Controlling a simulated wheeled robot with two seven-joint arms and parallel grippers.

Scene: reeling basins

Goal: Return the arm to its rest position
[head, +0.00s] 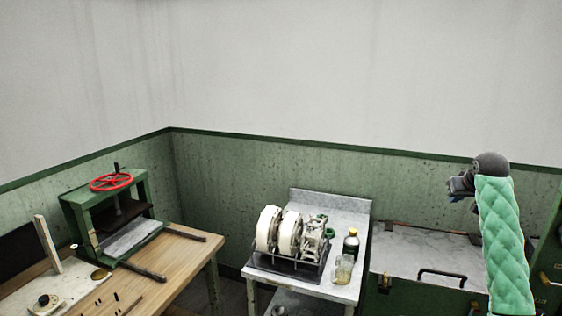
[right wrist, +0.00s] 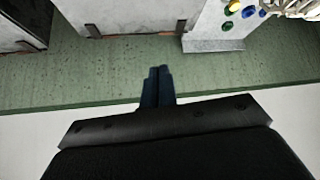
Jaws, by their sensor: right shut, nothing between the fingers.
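My right arm rises at the right of the head view in a quilted green sleeve. My right gripper (head: 460,187) is at its top, pointing left, above the marble-topped green chest. In the right wrist view the fingers of the right gripper (right wrist: 158,72) are together, with nothing between them. They stand out against the green and white wall, apart from any object. My left gripper is not in view.
A marble-topped table (head: 345,209) bears a machine with white drums (head: 268,228), a dark bottle (head: 351,243) and a glass jar (head: 343,269). A green chest (head: 420,248) stands right of it. A green press with a red wheel (head: 111,182) stands on a wooden bench (head: 180,262).

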